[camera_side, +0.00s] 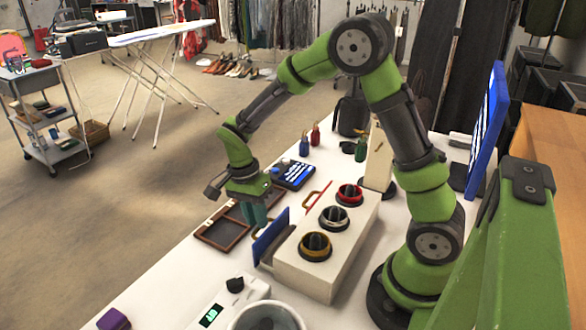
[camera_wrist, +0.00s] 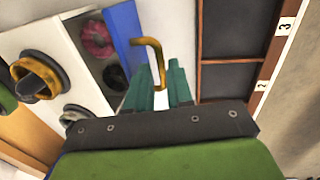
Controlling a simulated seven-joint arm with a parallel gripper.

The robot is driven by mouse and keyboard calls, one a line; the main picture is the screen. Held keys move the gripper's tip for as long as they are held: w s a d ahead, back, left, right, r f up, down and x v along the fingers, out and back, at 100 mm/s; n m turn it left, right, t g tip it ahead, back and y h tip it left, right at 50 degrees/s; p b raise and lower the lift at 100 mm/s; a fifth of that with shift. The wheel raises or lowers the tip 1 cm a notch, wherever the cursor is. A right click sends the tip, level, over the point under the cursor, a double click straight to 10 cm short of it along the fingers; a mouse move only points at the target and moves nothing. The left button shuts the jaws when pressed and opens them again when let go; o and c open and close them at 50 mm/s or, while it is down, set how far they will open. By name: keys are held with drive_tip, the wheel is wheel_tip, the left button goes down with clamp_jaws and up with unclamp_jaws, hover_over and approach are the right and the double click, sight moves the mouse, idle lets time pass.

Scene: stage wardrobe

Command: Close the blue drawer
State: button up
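The blue drawer (camera_side: 270,238) stands pulled out from the white cabinet (camera_side: 305,270), with a gap behind its front panel. In the wrist view its blue front (camera_wrist: 127,35) runs along the open drawer, which holds a pink item (camera_wrist: 97,40) and a dark item (camera_wrist: 114,76). Its yellow handle (camera_wrist: 156,58) projects from the front. My gripper (camera_side: 255,218) is low in front of the blue panel. In the wrist view the teal fingers of my gripper (camera_wrist: 160,80) are apart, with the handle's near end between them or just above; contact cannot be told.
A wooden compartment tray (camera_side: 222,233) lies close beside my gripper, on the side away from the cabinet. Three knobs, including a red one (camera_side: 349,193), top the cabinet. A red-edged drawer front (camera_side: 321,190) sits farther back. Small bottles (camera_side: 315,135) stand behind.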

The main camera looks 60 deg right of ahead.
drive_tip(key=shift+s+f, duration=0.1)
drive_tip(key=shift+f, duration=0.45)
clamp_jaws()
drive_tip(key=shift+r, duration=0.1)
idle(1.0)
